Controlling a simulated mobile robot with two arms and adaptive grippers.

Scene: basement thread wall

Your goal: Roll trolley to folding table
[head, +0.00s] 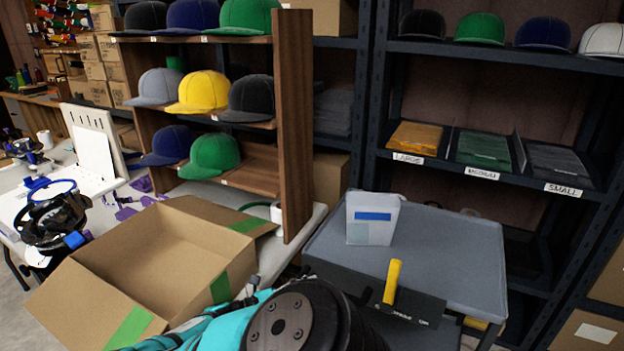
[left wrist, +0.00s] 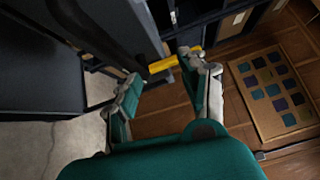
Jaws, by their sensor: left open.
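The trolley (head: 450,255) has a grey top and stands right of centre in the head view. Its yellow handle (head: 392,282) sticks up at the near side beside a dark panel. A pale table (head: 292,255), which looks like the folding table, stands to its left under a cap rack and an open cardboard box. In the left wrist view my left gripper (left wrist: 160,82) is open, its fingers spread around the near end of the yellow handle (left wrist: 174,62); I cannot tell whether they touch it. In the head view my arm hides this gripper. My right gripper is not in view.
A white box with a blue label (head: 373,218) stands on the trolley top. The open cardboard box (head: 170,245) is at lower left. Dark shelving (head: 365,120) with caps and labelled trays rises close behind the trolley. Grey floor (left wrist: 75,145) shows in the left wrist view.

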